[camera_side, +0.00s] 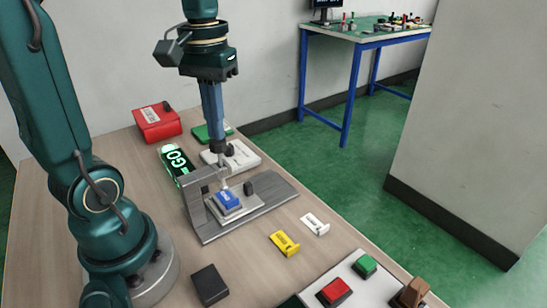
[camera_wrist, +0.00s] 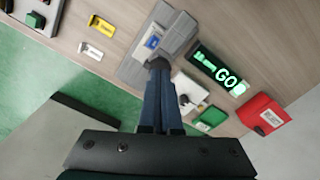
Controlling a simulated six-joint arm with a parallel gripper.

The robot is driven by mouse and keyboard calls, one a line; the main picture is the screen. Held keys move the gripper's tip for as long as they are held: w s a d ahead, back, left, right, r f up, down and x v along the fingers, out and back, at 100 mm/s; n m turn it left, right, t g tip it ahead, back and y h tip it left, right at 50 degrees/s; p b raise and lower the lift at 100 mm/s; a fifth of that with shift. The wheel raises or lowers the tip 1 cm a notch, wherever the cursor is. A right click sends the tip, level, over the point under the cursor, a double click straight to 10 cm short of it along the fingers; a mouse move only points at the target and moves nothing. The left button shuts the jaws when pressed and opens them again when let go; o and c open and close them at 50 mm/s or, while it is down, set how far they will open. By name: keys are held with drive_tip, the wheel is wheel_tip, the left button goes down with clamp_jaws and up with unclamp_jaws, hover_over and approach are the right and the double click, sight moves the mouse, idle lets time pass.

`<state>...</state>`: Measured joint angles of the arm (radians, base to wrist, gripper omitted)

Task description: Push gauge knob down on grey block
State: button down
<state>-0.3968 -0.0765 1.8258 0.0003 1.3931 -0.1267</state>
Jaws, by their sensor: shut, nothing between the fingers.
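A grey metal fixture (camera_side: 245,205) stands on the table, with an upright bracket at its left. A small block with a blue top (camera_side: 229,199) sits on its plate, under a thin gauge stem (camera_side: 223,172). My gripper (camera_side: 218,148) is shut and points down, its dark tips at the top of the gauge. The tips hide the knob, and I cannot tell whether they touch it. In the wrist view my gripper (camera_wrist: 159,64) overlaps the edge of the fixture (camera_wrist: 172,38), and the blue top (camera_wrist: 152,42) shows just past the tips.
A lit GO display (camera_side: 178,165), a white box (camera_side: 238,155), a green block (camera_side: 210,131) and a red box (camera_side: 157,122) stand behind the fixture. Yellow (camera_side: 284,243) and white (camera_side: 315,224) tags lie in front, with a black block (camera_side: 210,284) and a button panel (camera_side: 350,284).

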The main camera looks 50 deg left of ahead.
drive_tip(key=shift+r, duration=3.15)
drive_tip(key=s+d+f+m+t, duration=0.4)
drive_tip(key=d+f+m+t, duration=0.1)
drive_tip(key=d+f, duration=0.3)
drive_tip(key=shift+f+m+t, duration=0.2)
drive_tip(key=shift+m+t, duration=0.1)
drive_tip(key=shift+m, duration=0.2)
drive_tip(key=shift+s, duration=0.1)
